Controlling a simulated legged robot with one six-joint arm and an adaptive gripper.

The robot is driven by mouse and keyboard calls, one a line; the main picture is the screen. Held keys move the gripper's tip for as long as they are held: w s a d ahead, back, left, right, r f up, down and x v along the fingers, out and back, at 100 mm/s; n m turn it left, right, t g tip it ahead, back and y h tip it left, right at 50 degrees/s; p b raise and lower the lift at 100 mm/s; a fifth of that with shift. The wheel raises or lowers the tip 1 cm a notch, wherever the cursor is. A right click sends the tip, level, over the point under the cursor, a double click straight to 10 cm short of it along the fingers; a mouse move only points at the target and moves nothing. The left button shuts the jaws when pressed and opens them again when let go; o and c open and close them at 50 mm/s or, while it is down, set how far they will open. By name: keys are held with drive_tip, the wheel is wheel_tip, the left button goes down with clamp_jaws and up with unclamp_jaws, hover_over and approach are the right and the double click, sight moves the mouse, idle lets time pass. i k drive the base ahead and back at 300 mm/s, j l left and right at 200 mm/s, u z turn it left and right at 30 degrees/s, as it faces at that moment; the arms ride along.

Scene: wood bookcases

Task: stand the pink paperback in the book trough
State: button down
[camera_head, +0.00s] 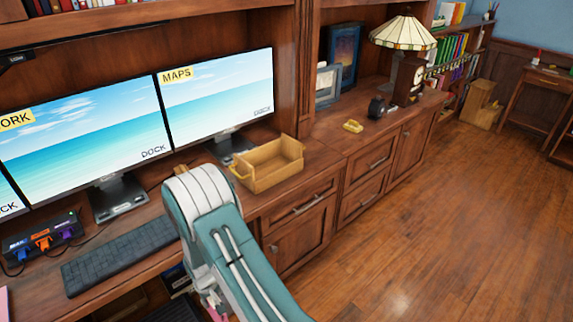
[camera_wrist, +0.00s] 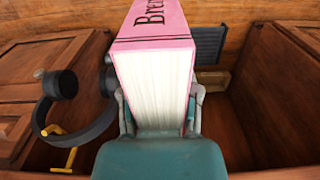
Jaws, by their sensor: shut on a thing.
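The pink paperback (camera_wrist: 150,22) is between the fingers of my gripper (camera_wrist: 160,104) in the wrist view. Its cover with dark lettering is at the top and its white page block faces the camera. In the head view a bit of pink (camera_head: 213,311) shows at the lower edge beside my arm; most of the gripper is hidden there. The book trough (camera_head: 262,180) is a light wooden open box on the desk, right of the monitors. It looks empty, and my gripper is below and in front of it, apart from it.
A keyboard (camera_head: 122,257) and monitors (camera_head: 222,95) are left of the trough. A yellow object (camera_head: 352,126), a dark clock-like object (camera_head: 378,107) and a lamp (camera_head: 404,34) stand to the right. Headphones (camera_wrist: 72,122) hang at left in the wrist view. Floor at right is clear.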

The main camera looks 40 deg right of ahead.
sight(282, 165)
drive_tip(key=l, duration=1.8)
